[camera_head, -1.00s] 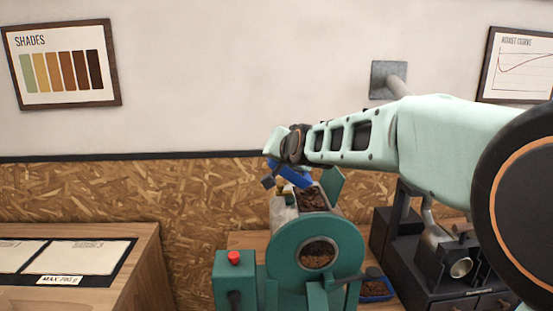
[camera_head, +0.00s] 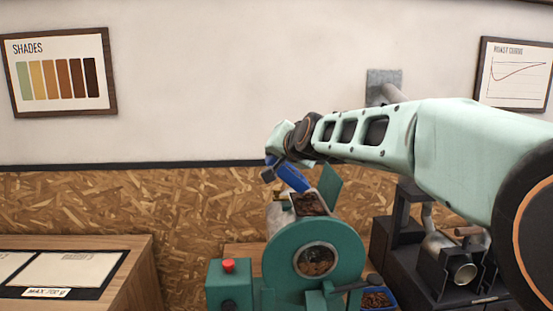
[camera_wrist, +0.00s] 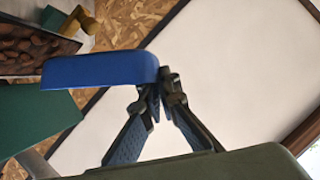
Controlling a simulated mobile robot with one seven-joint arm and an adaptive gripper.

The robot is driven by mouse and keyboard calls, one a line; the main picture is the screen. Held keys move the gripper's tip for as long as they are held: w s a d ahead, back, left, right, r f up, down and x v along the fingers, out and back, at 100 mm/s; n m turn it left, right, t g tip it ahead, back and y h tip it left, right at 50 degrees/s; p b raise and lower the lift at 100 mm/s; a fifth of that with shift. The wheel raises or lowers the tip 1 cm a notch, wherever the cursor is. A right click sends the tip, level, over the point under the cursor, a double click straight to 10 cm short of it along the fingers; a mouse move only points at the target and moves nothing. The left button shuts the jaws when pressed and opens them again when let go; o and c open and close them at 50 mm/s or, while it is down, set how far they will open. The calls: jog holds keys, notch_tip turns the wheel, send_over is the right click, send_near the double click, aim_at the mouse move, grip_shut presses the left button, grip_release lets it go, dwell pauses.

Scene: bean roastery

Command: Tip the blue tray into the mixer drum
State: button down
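The blue tray (camera_head: 293,178) is tilted steeply, its lower end just above the open, bean-filled top (camera_head: 309,204) of the teal mixer drum (camera_head: 282,262). My gripper (camera_wrist: 160,84) is shut on one end of the tray. In the wrist view the tray (camera_wrist: 100,69) shows its smooth blue outside, and its inside is hidden, so I cannot tell whether beans are in it. Brown beans (camera_wrist: 30,42) show beyond it in the drum's top opening. Beans also show through the drum's round front window (camera_head: 316,260).
A second blue tray (camera_head: 392,307) with beans stands low right of the drum. A dark machine (camera_head: 440,265) stands at the right. A wooden counter (camera_head: 140,285) is at the left. A red button (camera_head: 228,265) tops the teal box left of the drum.

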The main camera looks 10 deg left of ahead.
jog(key=shift+w+d+r+m+y+b, duration=0.1)
jog(key=shift+d+r+m+y+b, duration=0.4)
jog(key=shift+b, duration=1.75)
jog(key=shift+w+d+b, duration=0.1)
jog(key=shift+d+b, duration=0.2)
jog(key=shift+b, duration=0.35)
jog(key=shift+d+r+m+b, duration=0.1)
jog(key=shift+d+m+b, duration=0.15)
jog(key=shift+m+b, duration=0.25)
jog(key=shift+w+d+r+b, duration=0.1)
jog(key=shift+d+b, duration=0.05)
jog(key=shift+b, duration=0.4)
jog(key=shift+w+d+r+m+y+b, duration=0.25)
jog(key=shift+d+m+y+b, duration=0.3)
jog(key=shift+b, duration=0.5)
jog(key=w+d+r+m+t+y+b, duration=0.1)
jog(key=w+d+m+y+b, duration=0.1)
jog(key=d+m+b, duration=0.3)
jog(key=shift+d+r+b, duration=0.2)
jog(key=shift+d+b, duration=0.8)
jog(key=shift+b, duration=0.15)
